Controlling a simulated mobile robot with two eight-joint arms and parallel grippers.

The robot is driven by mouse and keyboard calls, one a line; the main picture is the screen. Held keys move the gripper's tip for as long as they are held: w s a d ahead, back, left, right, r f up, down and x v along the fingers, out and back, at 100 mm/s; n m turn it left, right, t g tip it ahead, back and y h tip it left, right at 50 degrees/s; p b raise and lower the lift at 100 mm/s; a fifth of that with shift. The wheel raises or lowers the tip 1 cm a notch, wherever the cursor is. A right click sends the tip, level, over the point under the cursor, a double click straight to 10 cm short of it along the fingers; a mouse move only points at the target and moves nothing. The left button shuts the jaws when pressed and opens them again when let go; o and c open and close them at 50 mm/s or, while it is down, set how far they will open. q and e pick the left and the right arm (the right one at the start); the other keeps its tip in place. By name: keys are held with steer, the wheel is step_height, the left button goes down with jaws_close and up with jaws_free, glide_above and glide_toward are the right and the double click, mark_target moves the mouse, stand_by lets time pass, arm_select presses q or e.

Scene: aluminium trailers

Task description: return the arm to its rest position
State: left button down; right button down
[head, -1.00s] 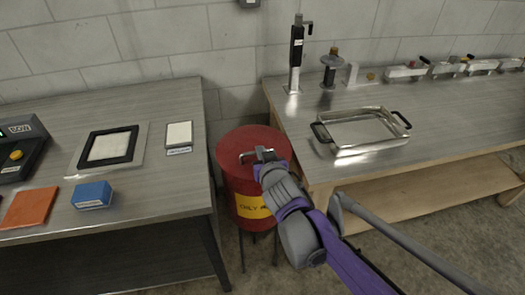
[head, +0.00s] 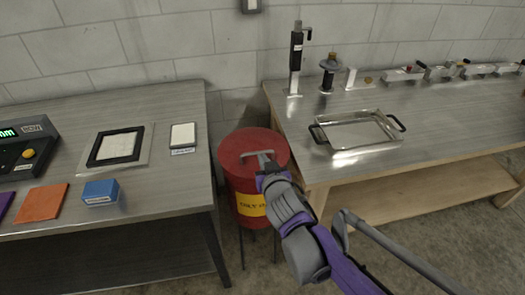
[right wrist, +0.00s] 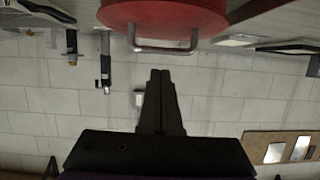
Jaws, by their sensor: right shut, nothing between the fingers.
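My right gripper (head: 267,176) reaches in from the lower right in the head view, over the red drum (head: 244,204). In the right wrist view, its two fingers (right wrist: 161,75) are together with nothing between them. The metal handle (head: 258,154) of the drum's lid (head: 236,146) is just beyond the fingertips. In the right wrist view, the handle (right wrist: 162,48) and red lid (right wrist: 165,14) show apart from the fingertips, with a small gap. The lid sits on the drum. My left gripper is not in view.
A grey bench (head: 165,95) stands left, with a blue box (head: 101,192), an orange plate (head: 41,202) and a framed pad (head: 116,146). A metal-topped bench (head: 430,143) stands right, with a metal tray (head: 354,146). The drum stands in the gap between them.

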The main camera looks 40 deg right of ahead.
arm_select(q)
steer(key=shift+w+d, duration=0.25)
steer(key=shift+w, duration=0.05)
arm_select(e)
steer(key=shift+s+a+f, duration=0.35)
steer(key=shift+s+f, duration=0.2)
steer(key=shift+s, duration=0.1)
steer(key=shift+s+a+f, duration=0.3)
steer(key=shift+s+f, duration=0.25)
steer(key=shift+s, duration=0.15)
steer(key=shift+s+a+f, duration=0.35)
steer(key=shift+s+f, duration=0.2)
steer(key=shift+s, duration=0.1)
